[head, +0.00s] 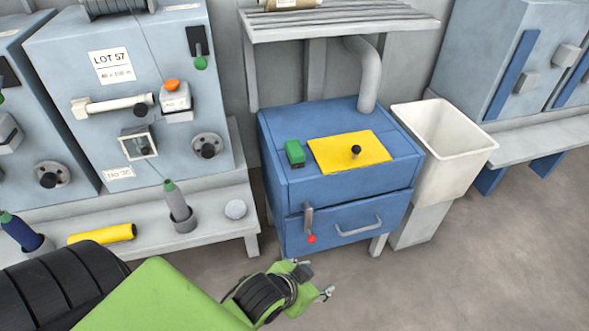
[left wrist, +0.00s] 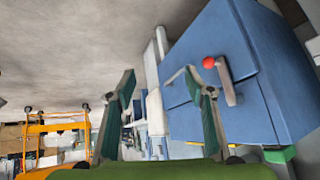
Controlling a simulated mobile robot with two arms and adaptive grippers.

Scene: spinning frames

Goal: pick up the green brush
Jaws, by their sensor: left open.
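The green brush (head: 295,153) is a small green block with a dark underside. It lies on top of the blue cabinet (head: 345,201), left of the yellow plate (head: 350,152). My left gripper (head: 313,279) is in front of the cabinet, low and well apart from the brush. In the left wrist view the left gripper (left wrist: 160,84) has its two dark green fingers spread, with nothing between them. A green piece at the lower right edge of that view (left wrist: 281,154) looks like the brush, partly hidden. My right gripper is not in view.
The cabinet front has a red-tipped lever (head: 308,223) and a handle (head: 358,226). A slatted shelf (head: 340,22) and grey pipe (head: 363,75) are above and behind. A white bin (head: 440,150) stands right. Floor at right is clear.

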